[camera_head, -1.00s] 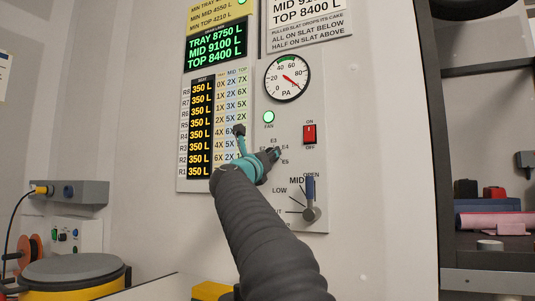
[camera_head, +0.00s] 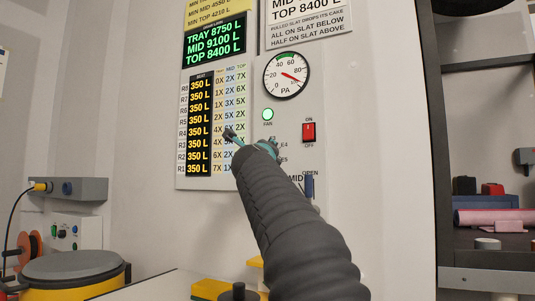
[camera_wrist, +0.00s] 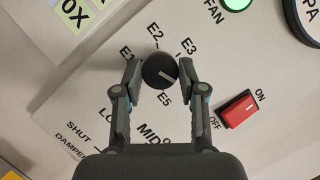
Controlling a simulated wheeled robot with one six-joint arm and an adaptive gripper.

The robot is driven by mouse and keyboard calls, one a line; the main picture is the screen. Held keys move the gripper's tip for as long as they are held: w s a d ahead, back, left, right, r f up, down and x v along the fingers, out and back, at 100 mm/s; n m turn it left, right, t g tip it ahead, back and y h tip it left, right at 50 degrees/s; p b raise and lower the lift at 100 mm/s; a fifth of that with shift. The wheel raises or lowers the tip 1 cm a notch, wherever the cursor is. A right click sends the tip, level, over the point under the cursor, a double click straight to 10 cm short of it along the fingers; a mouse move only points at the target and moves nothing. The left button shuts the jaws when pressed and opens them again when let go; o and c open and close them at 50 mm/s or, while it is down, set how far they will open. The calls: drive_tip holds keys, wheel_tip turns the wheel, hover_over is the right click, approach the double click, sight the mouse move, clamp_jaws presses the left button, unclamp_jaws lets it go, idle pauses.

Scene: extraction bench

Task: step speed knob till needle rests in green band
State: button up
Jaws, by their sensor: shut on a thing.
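The speed knob (camera_wrist: 159,71) is a round black knob with a white pointer line, seen in the wrist view. Its line points to the lower right, between the E5 mark and the side where my right finger covers the panel. My gripper (camera_wrist: 160,66) is shut on the knob, one finger on each side. In the head view my arm hides the knob, and only parts of my gripper (camera_head: 248,145) show. The round PA gauge (camera_head: 286,76) has a green band (camera_head: 286,56) at its top. Its red needle (camera_head: 292,77) points right and down, beyond 80, outside the band.
A red ON/OFF switch (camera_head: 309,131) sits right of the knob. A lit green FAN lamp (camera_head: 268,114) is above. A number board (camera_head: 200,125) is at left.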

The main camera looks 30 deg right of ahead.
drive_tip(key=shift+r+n, duration=0.1)
drive_tip(key=shift+n, duration=0.6)
drive_tip(key=shift+n+y, duration=0.3)
drive_tip(key=shift+n, duration=0.1)
drive_tip(key=o, duration=1.1)
drive_tip(key=shift+o, duration=0.2)
drive_tip(key=v, duration=1.2)
